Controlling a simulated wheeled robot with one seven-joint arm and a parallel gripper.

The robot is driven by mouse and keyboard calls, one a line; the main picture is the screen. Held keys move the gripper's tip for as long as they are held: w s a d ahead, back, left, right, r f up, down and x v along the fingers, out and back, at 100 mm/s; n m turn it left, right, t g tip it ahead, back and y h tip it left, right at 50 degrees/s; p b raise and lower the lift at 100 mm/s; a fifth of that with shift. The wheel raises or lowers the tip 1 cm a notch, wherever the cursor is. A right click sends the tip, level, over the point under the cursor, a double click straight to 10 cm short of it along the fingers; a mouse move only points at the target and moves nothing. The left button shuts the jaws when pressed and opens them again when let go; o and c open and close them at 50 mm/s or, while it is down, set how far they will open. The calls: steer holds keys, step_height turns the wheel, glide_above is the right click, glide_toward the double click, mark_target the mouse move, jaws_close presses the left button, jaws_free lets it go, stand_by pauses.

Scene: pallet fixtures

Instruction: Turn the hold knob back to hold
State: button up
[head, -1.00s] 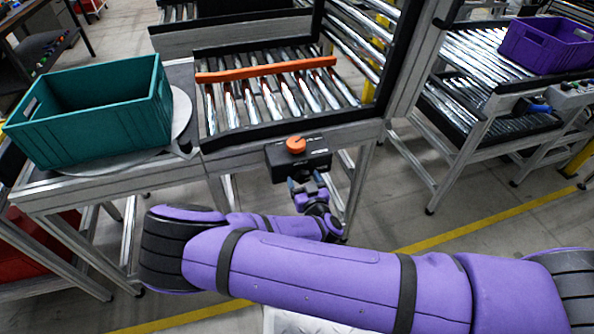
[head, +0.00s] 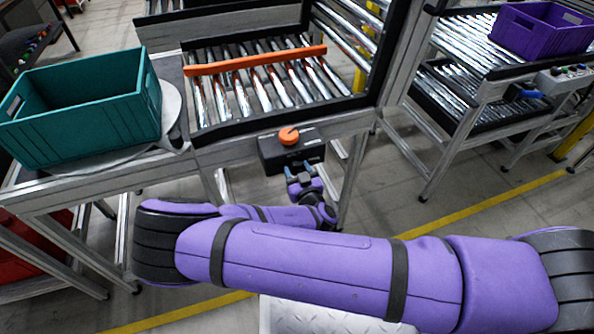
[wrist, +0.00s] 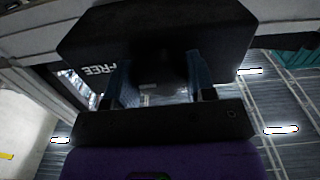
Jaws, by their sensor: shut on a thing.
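A black control box (head: 272,153) with an orange cap (head: 289,136) on top is fixed to the front edge of the roller table. My gripper (head: 303,171) is at the front of the box, below the orange cap and apart from it. In the wrist view, the box (wrist: 155,20) fills the top, and white lettering, "FREE", shows upside down left of my fingers. The two blue fingers (wrist: 158,82) stand apart, shut on a dark round knob (wrist: 174,66) on the box. The knob's pointer and any hold marking are too dark to read.
An orange bar (head: 255,61) lies across the rollers behind the box. A teal crate (head: 85,122) stands on a round plate at the left. A purple crate (head: 525,38) sits on another roller stand at the right. Floor between the stands is clear.

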steer(key=n, duration=0.4)
steer(key=shift+n, duration=0.3)
steer(key=n, duration=0.9)
steer(key=shift+d, duration=0.1)
steer(key=shift+n, duration=1.9)
steer(key=o, duration=0.9)
steer(key=shift+s, duration=0.15)
